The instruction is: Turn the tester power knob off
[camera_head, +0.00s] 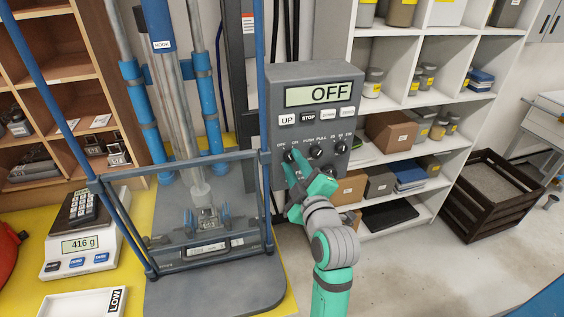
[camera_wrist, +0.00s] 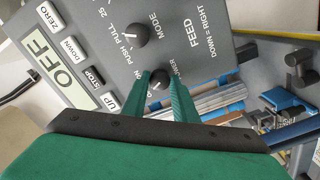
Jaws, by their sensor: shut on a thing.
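The tester's grey control box (camera_head: 275,105) hangs beside the blue frame in the head view. Its display (camera_head: 318,94) reads OFF. The power knob (camera_wrist: 159,80) is a small dark round knob between my fingertips in the wrist view, with a partly hidden label beside it. My gripper (camera_head: 293,164) reaches the lower left of the box face. Its green fingers (camera_wrist: 160,86) are shut on this knob, one on each side. In the head view my fingers partly cover the knob. The mode knob (camera_wrist: 136,36) sits beside it, apart from my fingers.
Buttons including UP (camera_head: 287,120) and STOP (camera_head: 308,117) sit above the knobs. The blue tester frame (camera_head: 265,200) stands close to the left. A scale (camera_head: 80,245) reading 416 g is on the yellow bench. White shelves (camera_head: 450,45) stand behind; open floor lies to the right.

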